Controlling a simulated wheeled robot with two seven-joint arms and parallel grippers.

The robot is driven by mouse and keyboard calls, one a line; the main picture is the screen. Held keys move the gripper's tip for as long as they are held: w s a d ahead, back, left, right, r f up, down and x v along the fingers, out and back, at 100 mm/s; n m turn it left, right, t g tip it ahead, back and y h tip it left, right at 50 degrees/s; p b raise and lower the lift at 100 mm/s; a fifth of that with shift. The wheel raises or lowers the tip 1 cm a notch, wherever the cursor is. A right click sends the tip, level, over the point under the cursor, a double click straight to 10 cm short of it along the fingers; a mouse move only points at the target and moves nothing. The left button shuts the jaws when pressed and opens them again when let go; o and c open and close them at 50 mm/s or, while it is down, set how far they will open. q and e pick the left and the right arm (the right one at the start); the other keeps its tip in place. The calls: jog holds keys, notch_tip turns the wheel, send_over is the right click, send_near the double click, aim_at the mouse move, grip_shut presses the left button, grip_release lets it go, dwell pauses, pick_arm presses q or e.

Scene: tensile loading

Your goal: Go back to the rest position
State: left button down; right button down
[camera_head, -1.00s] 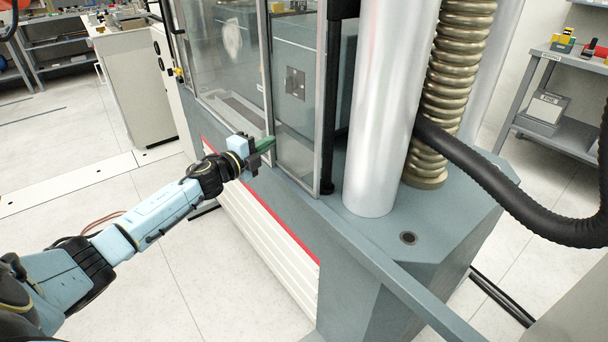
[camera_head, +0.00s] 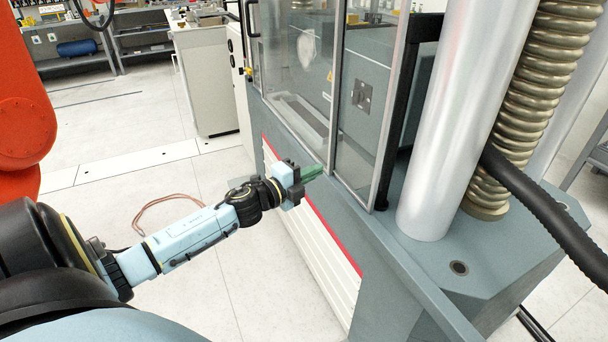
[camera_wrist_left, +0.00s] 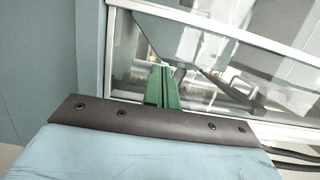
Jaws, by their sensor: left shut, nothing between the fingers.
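My left gripper (camera_head: 311,172) reaches in from the left with its green fingers pointing at the lower edge of the testing machine's glass door (camera_head: 369,95). The fingers are closed together with nothing between them. In the left wrist view the shut green fingers (camera_wrist_left: 162,88) show in front of the light door frame (camera_wrist_left: 225,32) and the glass. I cannot tell whether the fingertips touch the frame. My right gripper is not in view.
The grey machine base (camera_head: 455,267) fills the right, with a silver column (camera_head: 470,120), a ribbed bellows (camera_head: 525,100) and a black hose (camera_head: 545,215). An orange robot part (camera_head: 22,110) stands at the far left. A white cabinet (camera_head: 208,80) is behind.

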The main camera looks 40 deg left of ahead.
pick_arm(q)
jog(key=shift+s+a, duration=0.2)
jog(key=shift+s, duration=1.15)
jog(key=s+a+f+n+g+y, duration=0.1)
jog(key=s+f+n+g+y, duration=0.45)
jog(key=f, duration=1.05)
jog(key=s+a+f+n+g+h, duration=0.15)
jog(key=s+f+n, duration=0.55)
jog(key=f, duration=1)
jog(key=s+d+f+n+g, duration=0.1)
jog(key=s+d+f+g, duration=0.2)
jog(key=s+f, duration=0.3)
jog(key=s+d+f+n+g, duration=0.2)
jog(key=s+d+f, duration=0.4)
jog(key=s, duration=1)
jog(key=s+d+f+n+g, duration=0.1)
jog(key=s+d+f+g, duration=0.3)
jog(key=s, duration=0.7)
notch_tip(320, 180, down, 3)
jog(key=shift+s+d+r+n+g, duration=0.1)
jog(key=shift+s+d+n+g, duration=0.05)
jog(key=shift+d+n+g, duration=0.35)
jog(key=shift+s, duration=0.1)
